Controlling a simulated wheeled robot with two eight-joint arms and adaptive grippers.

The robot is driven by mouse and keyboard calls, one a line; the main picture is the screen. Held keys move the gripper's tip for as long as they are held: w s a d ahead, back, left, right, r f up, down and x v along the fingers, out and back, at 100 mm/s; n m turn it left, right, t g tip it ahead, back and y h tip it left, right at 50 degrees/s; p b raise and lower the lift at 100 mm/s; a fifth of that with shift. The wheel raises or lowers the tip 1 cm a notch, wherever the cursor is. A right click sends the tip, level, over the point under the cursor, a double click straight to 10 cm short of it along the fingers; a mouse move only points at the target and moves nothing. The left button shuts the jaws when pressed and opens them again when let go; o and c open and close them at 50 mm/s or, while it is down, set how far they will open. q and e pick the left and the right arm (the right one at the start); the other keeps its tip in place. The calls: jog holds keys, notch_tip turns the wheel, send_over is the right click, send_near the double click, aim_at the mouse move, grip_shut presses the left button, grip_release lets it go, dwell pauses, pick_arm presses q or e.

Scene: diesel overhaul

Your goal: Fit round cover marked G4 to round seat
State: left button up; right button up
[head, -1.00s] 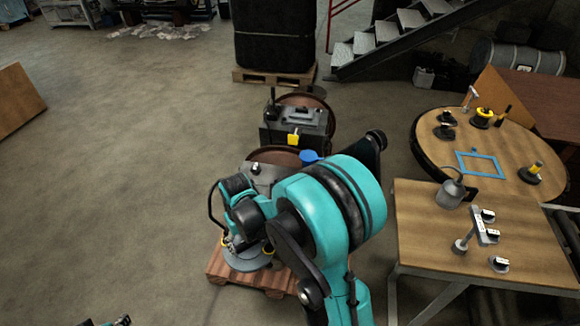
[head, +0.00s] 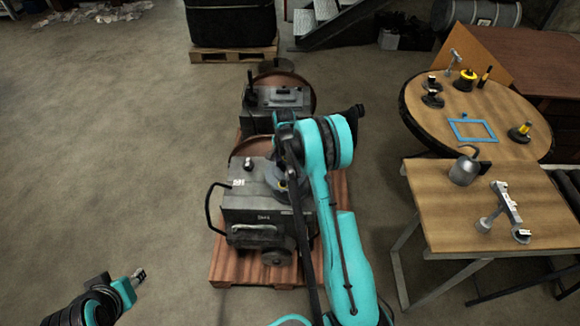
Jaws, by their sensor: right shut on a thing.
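My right gripper (head: 284,178) is mostly hidden behind my own arm, over the top of the front grey machine block (head: 250,205). It is shut on a dark round piece (head: 272,179), which seems to be the round cover. No G4 mark can be read on it. I cannot tell whether the piece touches the block. The round seat cannot be made out, as my arm hides part of the block's top. My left gripper (head: 138,276) is low at the left, away from the block, too small to tell open or shut.
The block stands on a wooden pallet (head: 228,268), with a second machine unit (head: 275,98) behind. A round table (head: 420,118) holds several small parts. The left floor is clear.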

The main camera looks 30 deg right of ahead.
jog(key=d+f+m, duration=0.1)
jog(key=w+d+f+m, duration=0.1)
jog(key=shift+d, duration=0.35)
notch_tip(320, 180, down, 6)
jog(key=b, duration=0.3)
jog(key=shift+f+b, duration=0.4)
jog(key=shift+b, duration=0.1)
jog(key=shift+r, duration=0.1)
jog(key=shift+b, duration=0.4)
jog(key=shift+f+b, duration=0.7)
jog(key=shift+f, duration=0.2)
dwell(0.4)
dwell(0.4)
jog(key=o, duration=1.8)
jog(key=shift+a, duration=0.1)
